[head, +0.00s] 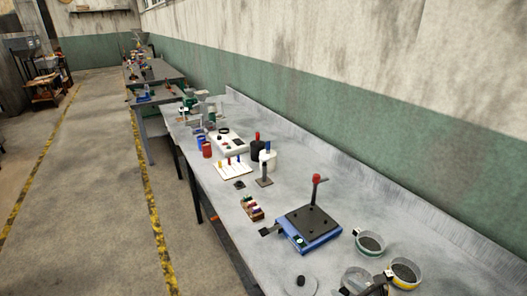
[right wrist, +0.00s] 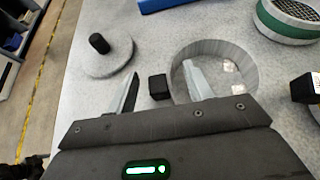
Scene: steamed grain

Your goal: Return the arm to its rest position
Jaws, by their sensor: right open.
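My right gripper (right wrist: 160,72) is open in the right wrist view, one finger on each side of a small black block (right wrist: 158,87). The block sits at the left side of a clear round bowl (right wrist: 255,78) with a few pale pieces in it. The right finger overlaps the bowl in the picture; I cannot tell whether it touches. In the head view my right gripper (head: 368,287) shows only partly at the bottom edge, beside the same bowl (head: 350,277). My left gripper is not in view.
A round lid with a black knob (right wrist: 107,60) lies left of the gripper. A blue device (head: 308,229) with a red-topped post stands farther along the bench. Round sieves with green (head: 370,243) and yellow (head: 405,273) bands stand near the bowl. A wall runs behind the bench.

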